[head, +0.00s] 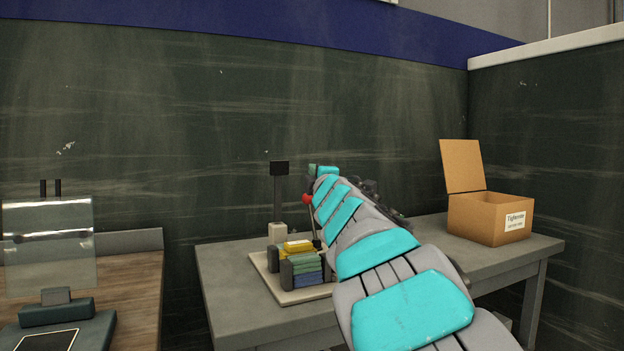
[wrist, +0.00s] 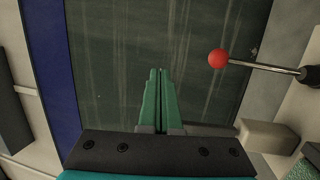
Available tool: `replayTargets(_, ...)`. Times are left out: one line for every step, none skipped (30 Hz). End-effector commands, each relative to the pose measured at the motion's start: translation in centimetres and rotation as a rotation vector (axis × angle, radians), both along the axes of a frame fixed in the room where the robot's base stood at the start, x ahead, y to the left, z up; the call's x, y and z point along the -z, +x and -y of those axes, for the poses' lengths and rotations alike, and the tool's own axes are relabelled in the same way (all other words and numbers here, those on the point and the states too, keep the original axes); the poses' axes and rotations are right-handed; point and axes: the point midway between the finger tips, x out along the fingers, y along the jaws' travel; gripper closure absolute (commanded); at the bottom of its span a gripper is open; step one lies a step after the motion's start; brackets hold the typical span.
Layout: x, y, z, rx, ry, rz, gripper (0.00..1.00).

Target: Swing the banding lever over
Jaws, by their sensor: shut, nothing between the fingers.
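The banding lever is a thin metal rod with a red ball knob (head: 307,199). It stands nearly upright at the banding device on the grey table, leaning slightly left in the head view. In the wrist view the red knob (wrist: 218,58) is to the right of my fingers, with its rod running right to a dark pivot sleeve (wrist: 308,75). My gripper (wrist: 158,72) has green fingers pressed together with nothing between them. In the head view my gripper (head: 314,170) is just above the knob, apart from it in the wrist view. My arm hides the right part of the device.
The device's pale base (head: 285,292) holds yellow, green and blue stacked pieces (head: 301,258) between dark posts. A dark plate on a post (head: 279,168) rises behind. An open cardboard box (head: 487,217) stands at the table's right. A clear panel stand (head: 50,250) is at left.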

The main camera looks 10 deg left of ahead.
Motion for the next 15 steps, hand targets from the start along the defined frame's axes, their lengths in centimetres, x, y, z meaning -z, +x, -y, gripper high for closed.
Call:
replayTargets(-0.8,-0.8,0.2,-0.001,0.002,0.002,1.0)
replayTargets(-1.2,-1.2,0.3,-0.002,0.002,0.004,1.0)
replayTargets(-1.5,-1.6,0.4,-0.002,0.001,0.004,1.0)
replayTargets(-1.8,-1.9,0.5,-0.003,0.001,0.005,1.0)
replayTargets(-2.0,-2.2,0.6,-0.003,0.001,0.005,1.0)
replayTargets(-2.2,-2.5,0.7,-0.003,0.001,0.004,1.0)
replayTargets(-2.2,-2.6,0.8,-0.003,0.001,0.003,1.0)
replayTargets(-2.3,-2.7,0.9,-0.002,0.0,0.003,1.0)
replayTargets(-2.4,-2.9,1.0,-0.002,0.0,0.002,1.0)
replayTargets(-2.4,-3.0,1.0,-0.002,0.0,0.002,1.0)
replayTargets(-2.5,-3.0,1.1,-0.002,0.0,0.001,1.0)
replayTargets(-2.5,-3.1,1.1,-0.001,0.0,0.001,1.0)
replayTargets(-2.5,-3.1,1.1,-0.001,0.001,0.001,1.0)
replayTargets(-2.5,-3.1,1.1,-0.001,0.0,0.001,1.0)
replayTargets(-2.5,-3.1,1.1,-0.002,0.0,0.001,1.0)
